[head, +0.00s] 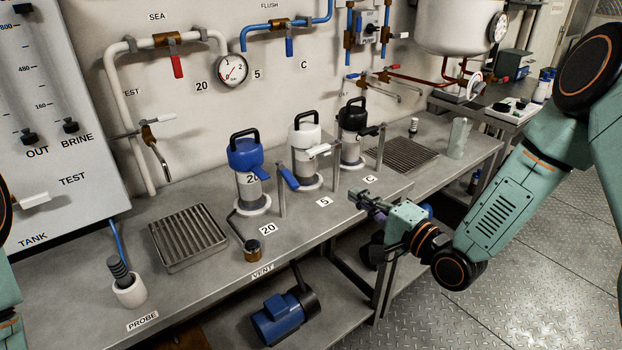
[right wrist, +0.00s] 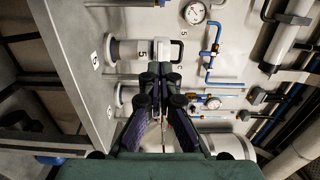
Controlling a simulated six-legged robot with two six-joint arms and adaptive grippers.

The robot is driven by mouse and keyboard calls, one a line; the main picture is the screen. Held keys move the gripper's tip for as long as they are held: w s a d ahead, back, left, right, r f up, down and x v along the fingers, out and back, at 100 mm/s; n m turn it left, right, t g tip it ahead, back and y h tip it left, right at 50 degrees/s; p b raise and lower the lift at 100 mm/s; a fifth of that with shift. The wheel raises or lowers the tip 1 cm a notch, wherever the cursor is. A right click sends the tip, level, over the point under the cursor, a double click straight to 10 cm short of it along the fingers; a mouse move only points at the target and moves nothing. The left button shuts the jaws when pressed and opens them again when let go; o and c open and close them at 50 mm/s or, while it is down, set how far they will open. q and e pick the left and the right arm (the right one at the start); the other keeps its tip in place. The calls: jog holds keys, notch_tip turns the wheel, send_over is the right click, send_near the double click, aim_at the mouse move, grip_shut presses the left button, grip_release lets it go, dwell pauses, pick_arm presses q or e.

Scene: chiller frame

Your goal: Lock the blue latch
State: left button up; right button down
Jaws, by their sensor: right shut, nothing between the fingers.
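The blue latch (head: 288,178) is a short blue lever on top of a thin metal post. It stands just right of the blue-capped canister (head: 245,155) and slants down toward the front right. In the right wrist view the closed fingertips (right wrist: 161,68) show in front of the white-capped canister (right wrist: 140,50). I cannot make out the blue latch there. My left gripper is out of the head view.
White-capped (head: 303,140) and black-capped (head: 352,125) canisters stand to the right with similar levers. A metal grate (head: 188,237), a brass cup (head: 252,252) on a bent arm and a probe holder (head: 130,292) are on the bench. The front bench strip near label 5 is clear.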

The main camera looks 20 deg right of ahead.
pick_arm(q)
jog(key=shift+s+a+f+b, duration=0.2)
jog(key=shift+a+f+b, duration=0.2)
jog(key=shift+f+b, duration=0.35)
pick_arm(e)
jog(key=w+a, duration=0.8)
jog(key=shift+w+a, duration=0.25)
jog(key=shift+w, duration=0.05)
jog(key=shift+r, duration=0.15)
